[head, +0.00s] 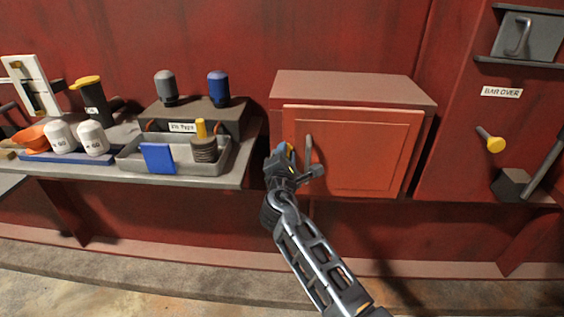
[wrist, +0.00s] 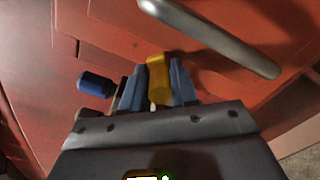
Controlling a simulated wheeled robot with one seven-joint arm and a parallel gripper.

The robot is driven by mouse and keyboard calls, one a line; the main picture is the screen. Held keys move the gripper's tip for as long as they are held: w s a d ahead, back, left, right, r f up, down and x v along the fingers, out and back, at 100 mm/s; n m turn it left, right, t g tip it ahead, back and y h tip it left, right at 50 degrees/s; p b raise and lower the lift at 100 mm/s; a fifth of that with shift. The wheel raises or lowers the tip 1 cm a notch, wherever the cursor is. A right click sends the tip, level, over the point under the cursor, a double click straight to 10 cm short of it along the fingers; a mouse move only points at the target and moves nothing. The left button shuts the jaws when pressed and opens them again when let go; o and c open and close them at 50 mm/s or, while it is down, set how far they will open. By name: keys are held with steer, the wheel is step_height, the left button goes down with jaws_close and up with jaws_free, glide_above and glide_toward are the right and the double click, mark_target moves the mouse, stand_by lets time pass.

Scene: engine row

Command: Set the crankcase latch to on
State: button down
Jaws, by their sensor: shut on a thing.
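The crankcase is a red box with an orange-red door (head: 362,150) in the middle of the head view. A grey bar handle (head: 309,150) stands on the door's left side and also shows large in the wrist view (wrist: 215,35). My gripper (head: 287,152) is at the door's left edge, just left of the handle. In the wrist view its blue fingers (wrist: 157,85) are shut on a small yellow piece (wrist: 158,68), which looks like the latch. The fingers hide most of it, so I cannot tell its setting. No on or off marking is readable.
A bench at left holds a grey tray (head: 218,160) with a blue block, and a dark box (head: 195,114) with a grey and a blue knob. A panel labelled BAR OVER (head: 502,92) with a yellow-ended peg (head: 494,143) is at right. The floor in front is clear.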

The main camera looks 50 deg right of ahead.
steer(key=f+m+b, duration=0.1)
steer(key=m+b, duration=0.2)
steer(key=f+m+b, duration=0.1)
steer(key=m+b, duration=0.2)
steer(key=s+m+b, duration=0.1)
steer(key=m+b, duration=0.2)
steer(key=b, duration=0.1)
steer(key=shift+d+f, duration=0.3)
steer(key=shift+f, duration=0.1)
steer(key=shift+m, duration=0.3)
steer(key=shift+f, duration=0.1)
steer(key=c, duration=1)
jaws_free()
steer(key=shift+d+f, duration=0.1)
steer(key=shift+o, duration=0.2)
steer(key=v, duration=0.8)
